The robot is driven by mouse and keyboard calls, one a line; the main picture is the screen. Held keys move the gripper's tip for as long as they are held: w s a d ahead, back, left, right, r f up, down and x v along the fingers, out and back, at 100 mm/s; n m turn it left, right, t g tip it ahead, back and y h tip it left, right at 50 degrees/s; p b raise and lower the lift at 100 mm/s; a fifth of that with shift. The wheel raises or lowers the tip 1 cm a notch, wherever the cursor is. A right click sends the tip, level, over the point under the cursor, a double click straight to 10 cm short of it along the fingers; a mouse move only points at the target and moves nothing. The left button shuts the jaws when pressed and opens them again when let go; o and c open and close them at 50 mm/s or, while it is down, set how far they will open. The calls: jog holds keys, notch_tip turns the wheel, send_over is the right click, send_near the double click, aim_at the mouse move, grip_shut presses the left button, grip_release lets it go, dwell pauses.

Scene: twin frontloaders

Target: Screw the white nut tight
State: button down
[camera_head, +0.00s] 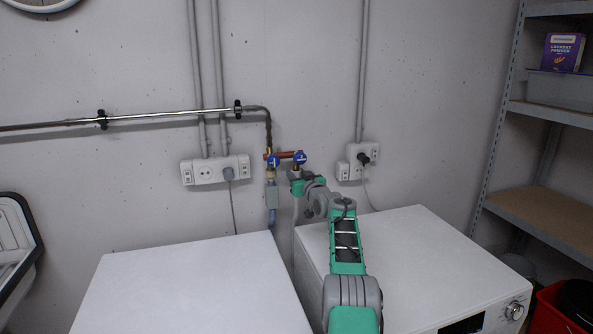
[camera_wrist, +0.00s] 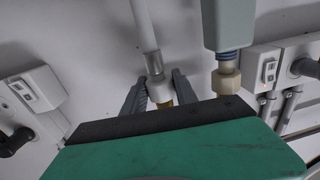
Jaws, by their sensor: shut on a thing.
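The white nut (camera_wrist: 159,89) sits at the end of a pale grey hose (camera_wrist: 144,25), against a brass-coloured tap outlet (camera_wrist: 166,104). My gripper (camera_wrist: 160,86) is shut on this nut, with one grey finger on each side of it. In the head view, my gripper (camera_head: 296,181) is at the right-hand tap with the blue handle (camera_head: 300,158), and it mostly hides the nut. The dark edge and green body of my gripper cover the lower part of the wrist view, including most of the tap.
The left tap (camera_head: 273,161) has its own hose with a grey box (camera_head: 272,197), close beside my gripper; its beige nut (camera_wrist: 227,79) shows in the wrist view. Wall sockets (camera_head: 215,170) flank the taps. Two white machines (camera_head: 190,285) (camera_head: 410,250) stand below.

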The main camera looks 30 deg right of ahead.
jog(key=shift+w+r+n+y+p, duration=0.15)
jog(key=shift+n+y+p, duration=0.4)
jog(key=shift+p, duration=0.9)
jog(key=shift+w+r+n+y+p, duration=0.1)
jog(key=shift+r+n+y+p, duration=0.15)
jog(key=shift+y+p, duration=0.85)
jog(key=shift+f+h+p, duration=0.1)
jog(key=shift+h+p, duration=0.15)
jog(key=shift+p, duration=0.55)
jog(key=shift+s+f+p, duration=0.1)
jog(key=shift+f+p, duration=0.15)
jog(key=shift+p, duration=0.15)
jog(key=shift+a+f, duration=0.1)
jog(key=c, duration=1.1)
grip_release()
jog(key=shift+s, duration=0.1)
